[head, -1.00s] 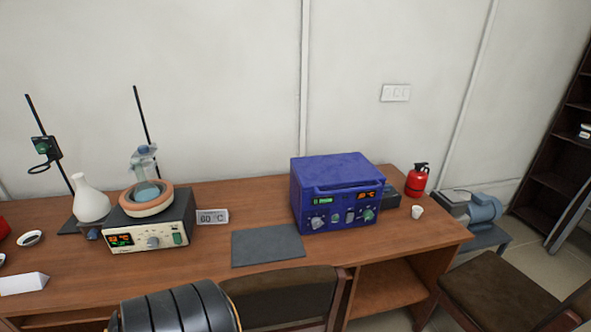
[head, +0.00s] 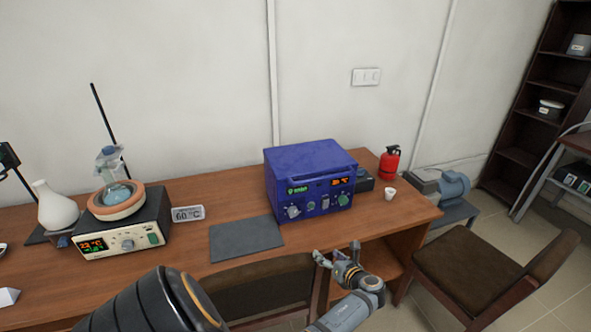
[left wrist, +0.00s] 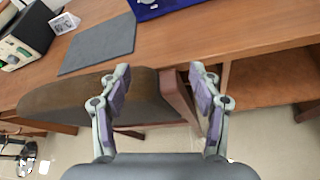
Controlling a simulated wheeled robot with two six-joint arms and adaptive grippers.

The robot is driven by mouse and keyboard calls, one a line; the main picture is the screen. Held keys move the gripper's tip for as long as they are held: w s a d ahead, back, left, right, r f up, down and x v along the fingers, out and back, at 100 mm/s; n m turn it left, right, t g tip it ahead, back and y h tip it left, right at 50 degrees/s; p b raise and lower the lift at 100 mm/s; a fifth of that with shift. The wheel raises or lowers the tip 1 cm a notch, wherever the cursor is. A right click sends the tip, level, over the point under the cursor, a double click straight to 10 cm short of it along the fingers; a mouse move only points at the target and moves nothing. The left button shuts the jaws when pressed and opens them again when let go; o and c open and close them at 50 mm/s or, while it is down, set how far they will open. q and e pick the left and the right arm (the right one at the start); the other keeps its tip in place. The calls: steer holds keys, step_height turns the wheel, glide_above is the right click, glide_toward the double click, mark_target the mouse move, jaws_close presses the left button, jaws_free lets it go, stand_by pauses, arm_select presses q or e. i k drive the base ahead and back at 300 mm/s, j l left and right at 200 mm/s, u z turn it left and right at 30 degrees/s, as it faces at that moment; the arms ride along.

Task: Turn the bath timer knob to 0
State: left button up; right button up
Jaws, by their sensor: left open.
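The heating bath (head: 160,212) stands on the left of the desk, with a brown-rimmed bowl (head: 100,212) and a flask (head: 112,167) on top. Its pale front has a lit display (head: 92,246), a grey knob (head: 127,245) and a green knob (head: 153,239). I cannot tell which knob is the timer, and its pointer is too small to read. My left gripper (head: 336,252) is open and empty in front of the desk, well right of the bath. The left wrist view shows its spread fingers (left wrist: 160,78) and part of the bath (left wrist: 27,35). My right gripper is not in view.
A blue furnace (head: 310,168) stands mid-desk beside a grey mat (head: 245,238). A chair back (head: 265,287) stands against the desk front. Another chair (head: 470,253) is at right.

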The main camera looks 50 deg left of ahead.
mark_target(293, 212)
steer(key=i+j, duration=0.1)
steer(key=j, duration=0.6)
steer(key=i+j, duration=0.1)
steer(key=j, duration=0.6)
